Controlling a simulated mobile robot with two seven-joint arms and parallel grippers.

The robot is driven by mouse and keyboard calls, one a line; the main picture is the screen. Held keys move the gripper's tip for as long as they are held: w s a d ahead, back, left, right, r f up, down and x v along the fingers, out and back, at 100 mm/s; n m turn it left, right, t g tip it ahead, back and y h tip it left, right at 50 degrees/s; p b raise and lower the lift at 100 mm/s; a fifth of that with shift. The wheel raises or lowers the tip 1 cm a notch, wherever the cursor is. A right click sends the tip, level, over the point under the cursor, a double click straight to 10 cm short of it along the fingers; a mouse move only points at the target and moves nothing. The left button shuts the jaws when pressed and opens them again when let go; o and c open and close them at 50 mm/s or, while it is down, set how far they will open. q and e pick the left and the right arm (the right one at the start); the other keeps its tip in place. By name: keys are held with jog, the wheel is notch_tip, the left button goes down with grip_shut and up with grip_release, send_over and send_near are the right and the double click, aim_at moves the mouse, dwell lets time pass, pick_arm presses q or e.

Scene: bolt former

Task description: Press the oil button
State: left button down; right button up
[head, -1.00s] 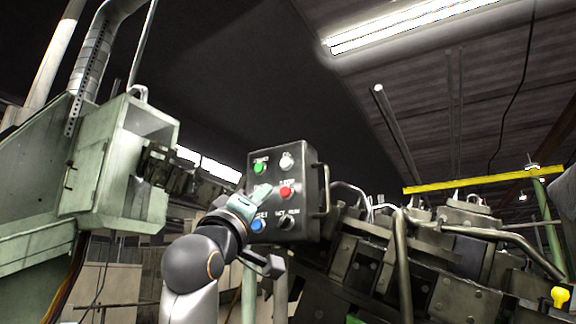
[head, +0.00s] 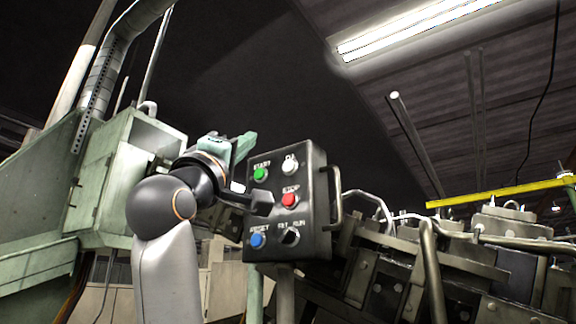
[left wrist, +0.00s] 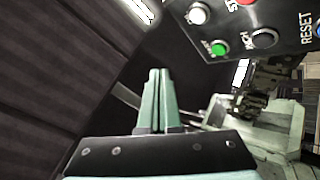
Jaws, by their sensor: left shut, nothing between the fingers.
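The black control box (head: 318,200) hangs tilted in the middle of the head view. Its white button (head: 290,165), under a small label that seems to read OIL, is at the top right of its face. The white button also shows at the top of the left wrist view (left wrist: 198,14). My left gripper (head: 248,141) is shut and empty, its green fingers just off the box's upper left corner, above the green button and left of the white one. In the left wrist view the fingertips (left wrist: 158,73) are below and left of the white button, apart from it. My right gripper is not in view.
A green START button (head: 260,174), red STOP button (head: 290,199), blue RESET button (head: 257,241) and black selector (head: 290,236) share the face. A black INCH button (left wrist: 264,38) shows in the wrist view. A handle (head: 336,195) juts from the box's right side.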

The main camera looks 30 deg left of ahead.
aim_at(289, 166)
pick_arm(q)
jog(key=shift+w+d+p, duration=0.2)
jog(key=shift+w+p, duration=0.4)
jog(key=shift+w, duration=1.65)
jog(key=shift+w+d+p, duration=0.15)
jog(key=shift+w+p, duration=0.4)
jog(key=shift+w, duration=1.65)
jog(key=shift+w, duration=0.4)
jog(key=shift+w, duration=0.45)
jog(key=shift+s+b, duration=0.5)
jog(key=shift+s, duration=0.35)
